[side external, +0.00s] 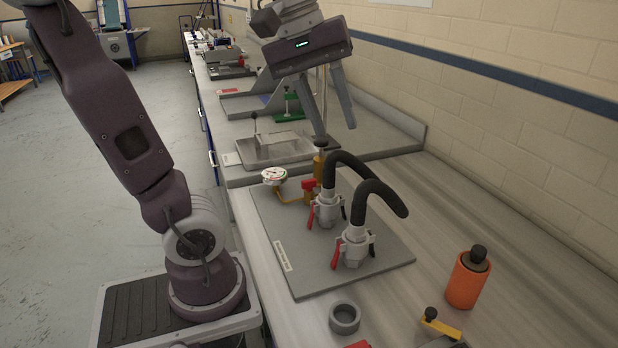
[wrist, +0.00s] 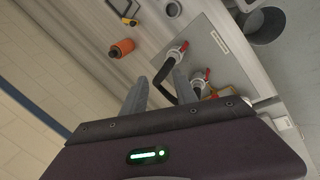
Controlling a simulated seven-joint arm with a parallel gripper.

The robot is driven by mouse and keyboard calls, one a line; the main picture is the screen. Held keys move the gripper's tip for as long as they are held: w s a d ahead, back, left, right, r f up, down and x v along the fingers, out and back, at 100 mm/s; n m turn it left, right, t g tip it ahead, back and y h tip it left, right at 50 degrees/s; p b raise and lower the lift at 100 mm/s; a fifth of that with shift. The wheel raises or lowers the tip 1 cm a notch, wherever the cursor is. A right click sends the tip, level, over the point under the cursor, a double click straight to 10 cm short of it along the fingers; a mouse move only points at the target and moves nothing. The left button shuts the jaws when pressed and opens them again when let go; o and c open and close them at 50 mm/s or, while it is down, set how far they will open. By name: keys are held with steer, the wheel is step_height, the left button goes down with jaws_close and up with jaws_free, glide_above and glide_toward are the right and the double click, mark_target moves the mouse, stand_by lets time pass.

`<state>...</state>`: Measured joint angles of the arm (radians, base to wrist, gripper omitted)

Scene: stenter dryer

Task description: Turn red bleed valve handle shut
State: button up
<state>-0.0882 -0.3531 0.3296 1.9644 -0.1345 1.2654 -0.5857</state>
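In the side external view, a small red handle (side external: 309,184) sits on brass fittings beside a white-faced gauge (side external: 274,175), at the back of a grey plate (side external: 288,262). Two grey couplings with red levers stand on the plate: the rear one (side external: 326,210) and the front one (side external: 354,248). A black curved hose (side external: 372,187) joins their tops. My gripper (side external: 336,132) is open and empty, its fingers pointing down above the fittings and hose. In the wrist view, my open fingers (wrist: 159,74) partly cover the hose. The handle's exact angle is too small to tell.
An orange bottle (side external: 467,279) stands right of the plate. A grey ring (side external: 344,317) lies in front. A metal tray (side external: 275,150) and a green-based tool (side external: 289,107) are behind, along the bench. A brick wall (side external: 520,60) borders the right side.

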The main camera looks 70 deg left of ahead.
steer(key=w+a+n+g, duration=0.1)
steer(key=w+a+n, duration=0.2)
steer(key=a+n, duration=0.3)
steer(key=w+a+n, duration=0.3)
steer(key=a+n, duration=0.3)
steer(key=a, duration=0.1)
steer(key=n+g+y, duration=0.1)
steer(key=n+g, duration=0.2)
steer(key=n, duration=0.9)
glide_above(309, 180)
step_height(309, 180, down, 4)
step_height(309, 180, down, 23)
steer(key=shift+a+f, duration=0.1)
jaws_close()
